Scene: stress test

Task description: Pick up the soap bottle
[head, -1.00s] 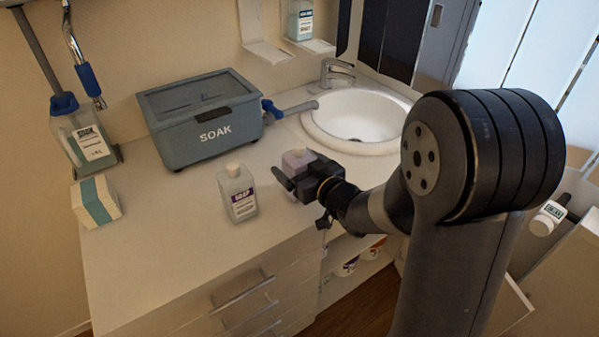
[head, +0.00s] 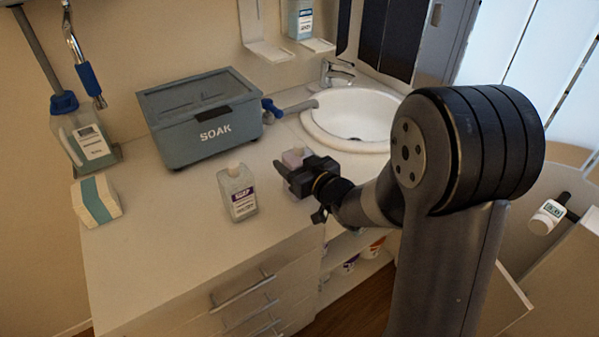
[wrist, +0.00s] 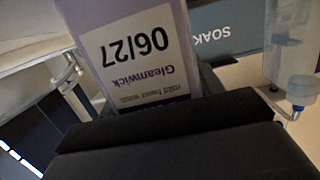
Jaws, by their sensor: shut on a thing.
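A pale lavender bottle (head: 293,157) is between the fingers of my gripper (head: 289,176), which is shut on it at the counter's right part, before the sink. In the wrist view the lavender bottle (wrist: 135,50) fills the upper middle; its upside-down label reads "Gleamwick", "mild hand wash" and "06/27". My gripper hides its lower part in the head view, so I cannot tell whether it touches the counter. A second bottle (head: 238,194), clear with a white cap and a label that seems to read "SOAP", stands upright to the left, apart from my gripper.
A grey-blue box marked SOAK (head: 203,120) stands behind the bottles, with a round sink (head: 352,112) to its right. A white-and-teal block (head: 96,202) and a blue-capped bottle (head: 80,135) are at left. The counter's front left (head: 160,260) is clear.

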